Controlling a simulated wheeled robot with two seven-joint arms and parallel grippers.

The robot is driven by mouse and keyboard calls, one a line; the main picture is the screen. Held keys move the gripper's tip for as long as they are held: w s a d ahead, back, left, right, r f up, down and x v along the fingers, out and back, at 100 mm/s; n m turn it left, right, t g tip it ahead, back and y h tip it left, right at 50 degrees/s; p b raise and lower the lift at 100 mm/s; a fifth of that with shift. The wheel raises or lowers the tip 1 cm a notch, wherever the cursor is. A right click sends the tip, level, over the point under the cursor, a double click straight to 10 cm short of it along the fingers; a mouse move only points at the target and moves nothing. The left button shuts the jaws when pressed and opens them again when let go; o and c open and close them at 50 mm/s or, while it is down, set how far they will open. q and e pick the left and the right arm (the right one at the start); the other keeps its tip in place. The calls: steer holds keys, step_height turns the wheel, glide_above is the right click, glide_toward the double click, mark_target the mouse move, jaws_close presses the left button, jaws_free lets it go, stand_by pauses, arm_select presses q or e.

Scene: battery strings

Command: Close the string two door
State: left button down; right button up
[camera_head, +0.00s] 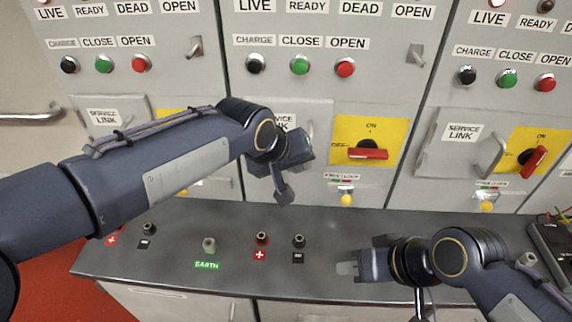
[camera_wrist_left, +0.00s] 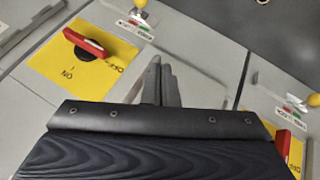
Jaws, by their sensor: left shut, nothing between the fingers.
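No string number is readable on the cabinets. The middle cabinet's grey service link door (camera_head: 318,112) is mostly hidden behind my left arm; I cannot tell whether it is fully closed. A grey panel, possibly this door, shows behind the fingers in the left wrist view (camera_wrist_left: 200,90). My left gripper (camera_head: 285,192) is shut and empty in front of the middle cabinet, below that door; its fingers also show in the left wrist view (camera_wrist_left: 158,82). My right gripper (camera_head: 346,268) is low over the dark counter, apparently empty; its finger gap is unclear.
A red rotary switch (camera_head: 367,150) on a yellow plate sits right of the middle door. The right cabinet has a service link door (camera_head: 462,150) with a handle. The counter (camera_head: 180,265) carries several terminals. A yellow-tipped lever (camera_head: 346,199) hangs below the switch.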

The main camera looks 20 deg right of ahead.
arm_select(q)
steer(key=shift+s+a+r+b, duration=0.85)
steer(key=shift+s+r, duration=2)
steer(key=shift+r, duration=1.1)
steer(key=s+a+f+n, duration=0.1)
steer(key=a+f, duration=0.2)
steer(key=a, duration=0.9)
steer(key=a+f+n, duration=0.1)
steer(key=a+f, duration=0.2)
steer(key=a, duration=0.8)
steer(key=s+a+f+n+t+y, duration=0.1)
steer(key=s+a+f+y, duration=0.1)
steer(key=s+a+f, duration=0.9)
steer(key=shift+s, duration=1.1)
steer(key=shift+f, duration=0.1)
